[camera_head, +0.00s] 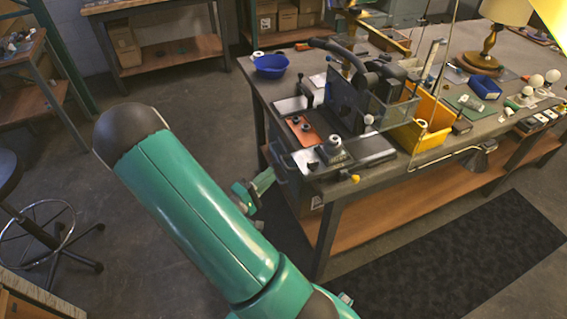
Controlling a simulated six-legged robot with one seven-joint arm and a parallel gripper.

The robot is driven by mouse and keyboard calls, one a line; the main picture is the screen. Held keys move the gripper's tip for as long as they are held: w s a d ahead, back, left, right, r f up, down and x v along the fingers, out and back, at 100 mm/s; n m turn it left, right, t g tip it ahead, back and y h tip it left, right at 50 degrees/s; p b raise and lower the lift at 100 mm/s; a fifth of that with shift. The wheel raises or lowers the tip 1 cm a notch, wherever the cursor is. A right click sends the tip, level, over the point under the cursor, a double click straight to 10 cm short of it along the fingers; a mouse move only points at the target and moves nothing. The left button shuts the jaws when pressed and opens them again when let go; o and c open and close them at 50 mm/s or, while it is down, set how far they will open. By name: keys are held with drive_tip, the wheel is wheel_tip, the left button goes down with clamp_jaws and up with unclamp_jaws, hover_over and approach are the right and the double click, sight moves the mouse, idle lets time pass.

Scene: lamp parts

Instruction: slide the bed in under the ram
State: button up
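A dark bench press (346,98) with a black lever handle and a clear guard stands near the front left of the bench. What looks like its bed (316,150) is a low plate at the bench's front left edge, out in front of the guard. It carries an orange-brown pad (303,129) and a round metal fitting (335,144). The ram is hidden behind the guard and frame. A green end part of my arm, apparently my gripper (262,184), shows left of the bench edge, apart from the bed. My forearm partly hides it, and its fingers are too small to read.
A blue bowl (270,65) sits at the bench's left corner. A yellow bin (428,117) stands right of the press. A yellow-tipped knob (354,178) is at the front edge. A lamp (487,40) and bulbs (535,82) are farther right.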

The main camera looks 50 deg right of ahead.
sight(284, 162)
drive_tip(key=x, duration=0.7)
drive_tip(key=shift+c, duration=0.2)
clamp_jaws()
drive_tip(key=shift+d, duration=0.1)
